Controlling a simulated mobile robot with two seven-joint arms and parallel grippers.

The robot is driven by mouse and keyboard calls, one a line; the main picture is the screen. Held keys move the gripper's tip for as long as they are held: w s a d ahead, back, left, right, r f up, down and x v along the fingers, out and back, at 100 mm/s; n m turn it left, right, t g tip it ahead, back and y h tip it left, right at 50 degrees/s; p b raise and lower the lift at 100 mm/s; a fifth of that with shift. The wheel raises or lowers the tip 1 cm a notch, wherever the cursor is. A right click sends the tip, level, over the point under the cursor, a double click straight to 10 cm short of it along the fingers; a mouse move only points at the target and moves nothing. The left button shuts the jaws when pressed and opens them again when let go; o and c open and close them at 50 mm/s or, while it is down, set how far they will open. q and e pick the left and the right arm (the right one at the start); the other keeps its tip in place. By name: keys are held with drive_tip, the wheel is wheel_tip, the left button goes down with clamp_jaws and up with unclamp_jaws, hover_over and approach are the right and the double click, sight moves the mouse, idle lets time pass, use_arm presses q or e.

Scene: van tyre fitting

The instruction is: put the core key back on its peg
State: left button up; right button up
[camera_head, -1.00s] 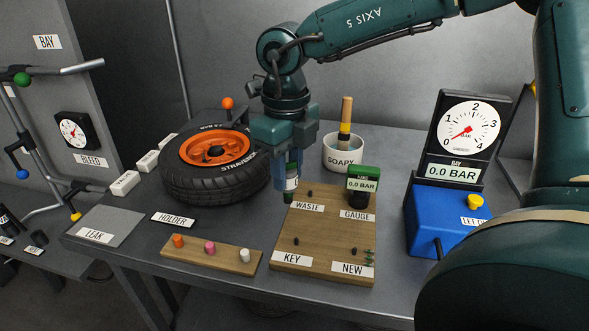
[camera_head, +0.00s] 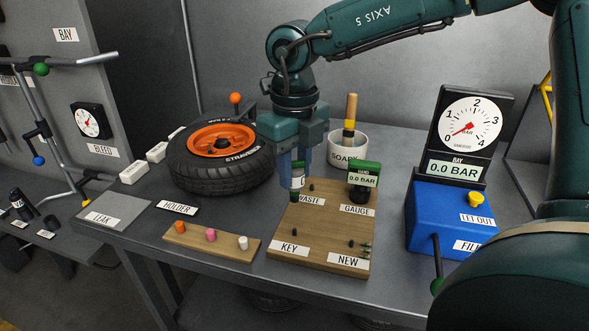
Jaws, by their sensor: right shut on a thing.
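My right gripper (camera_head: 295,176) points down over the back left corner of the wooden board (camera_head: 318,222). It is shut on a small dark-ended thing with a pale label, which I take to be the core key (camera_head: 296,195); the fingers hide part of it. It hangs near the WASTE label (camera_head: 313,200), partly covering it. A short dark peg (camera_head: 294,234) stands bare just behind the KEY label (camera_head: 289,248) at the board's front left. My left gripper is not in view.
A green hand gauge (camera_head: 363,178) stands on the board's back right. Small dark pieces (camera_head: 363,248) sit by the NEW label. The tyre (camera_head: 222,155) lies left of the gripper, the soapy pot (camera_head: 348,152) behind. A strip of coloured caps (camera_head: 211,240) lies front left.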

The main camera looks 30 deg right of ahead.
sight(295, 195)
wheel_tip(295, 195, down, 2)
drive_tip(key=shift+b, duration=0.7)
wheel_tip(295, 195, down, 2)
drive_tip(key=shift+f+b, duration=0.2)
drive_tip(key=shift+b, duration=1.05)
drive_tip(key=shift+f+b, duration=0.5)
drive_tip(key=shift+b, duration=0.05)
use_arm(q)
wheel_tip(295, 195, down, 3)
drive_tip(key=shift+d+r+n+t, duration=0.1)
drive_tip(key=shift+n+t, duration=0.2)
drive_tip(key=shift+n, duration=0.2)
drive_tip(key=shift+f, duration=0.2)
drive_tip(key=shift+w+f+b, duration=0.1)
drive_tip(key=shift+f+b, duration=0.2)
drive_tip(key=shift+b, duration=0.25)
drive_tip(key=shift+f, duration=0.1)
use_arm(e)
drive_tip(key=shift+f, duration=0.1)
